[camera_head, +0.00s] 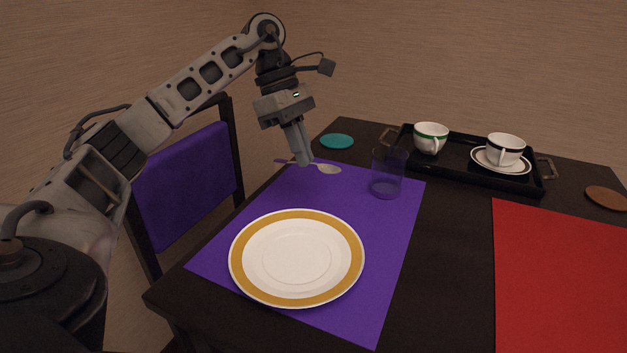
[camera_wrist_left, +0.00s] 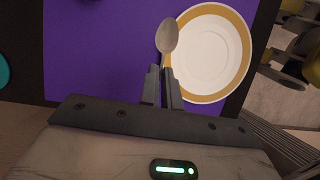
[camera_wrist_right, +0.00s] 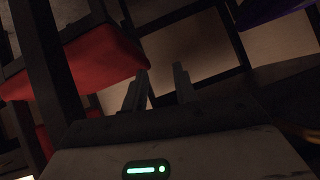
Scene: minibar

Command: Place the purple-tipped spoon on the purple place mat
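The spoon (camera_head: 328,168) has a purple handle end and a silver bowl. My left gripper (camera_head: 304,163) is shut on its handle. In the left wrist view the spoon's bowl (camera_wrist_left: 167,36) points away from my left gripper (camera_wrist_left: 160,71), and the fingers hide part of the handle. The spoon seems to be held above the surface, over the far part of the purple place mat (camera_head: 390,250); the exact height is unclear. My right gripper (camera_wrist_right: 162,75) shows only in the right wrist view, with its fingers apart and nothing between them.
A gold-rimmed plate (camera_head: 296,216) lies on the mat, with a clear glass (camera_head: 387,175) at the mat's far right. A teal coaster (camera_head: 337,141) lies beyond the mat. A black tray (camera_head: 460,178) holds two cups. A red mat (camera_head: 560,280) lies at right.

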